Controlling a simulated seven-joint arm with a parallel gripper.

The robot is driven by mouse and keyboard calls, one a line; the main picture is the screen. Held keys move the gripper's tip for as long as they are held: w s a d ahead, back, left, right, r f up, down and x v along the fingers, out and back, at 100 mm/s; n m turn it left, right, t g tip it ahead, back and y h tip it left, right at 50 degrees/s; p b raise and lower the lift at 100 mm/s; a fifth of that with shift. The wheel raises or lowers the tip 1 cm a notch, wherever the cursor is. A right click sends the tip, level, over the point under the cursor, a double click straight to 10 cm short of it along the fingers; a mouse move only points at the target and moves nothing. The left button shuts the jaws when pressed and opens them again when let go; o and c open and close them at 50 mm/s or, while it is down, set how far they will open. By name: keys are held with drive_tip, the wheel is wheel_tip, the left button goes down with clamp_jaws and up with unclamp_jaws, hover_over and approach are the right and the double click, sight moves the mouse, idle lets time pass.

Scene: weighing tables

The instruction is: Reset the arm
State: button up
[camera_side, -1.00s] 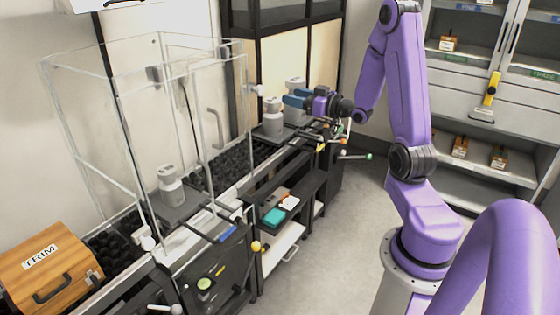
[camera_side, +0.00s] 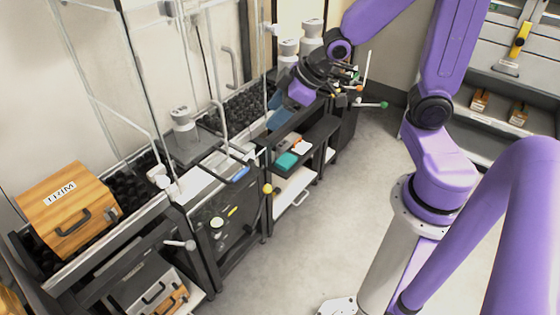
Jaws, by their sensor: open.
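My gripper (camera_side: 277,110) has blue fingers and a purple body. It is open, with nothing seen between its fingers. It hangs tilted down and to the left over the front edge of the bench, by the dark bed of black lumps. Two grey-white canisters (camera_side: 311,36) stand just behind it, partly hidden by my purple wrist. Another canister (camera_side: 184,127) stands on a dark plate inside the clear-walled enclosure to the left, apart from my gripper.
A wooden box marked TRIM (camera_side: 68,208) sits at the left. Below the bench are a shelf with a teal item (camera_side: 286,160) and a yellow-knobbed lever (camera_side: 267,189). Rods with coloured ends (camera_side: 384,104) stick out right of my gripper. The floor (camera_side: 300,245) is clear.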

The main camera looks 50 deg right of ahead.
drive_tip(key=s+a+n+g+h, duration=0.1)
drive_tip(key=s+n+g, duration=0.1)
drive_tip(key=s, duration=0.8)
drive_tip(key=s+a+r+n+g+h, duration=0.1)
drive_tip(key=s+n+g, duration=0.2)
drive_tip(key=s, duration=0.7)
drive_tip(key=shift+s+a+g, duration=0.2)
drive_tip(key=shift+a+g, duration=0.1)
drive_tip(key=shift+g, duration=0.3)
drive_tip(key=shift+c, duration=0.2)
idle(0.8)
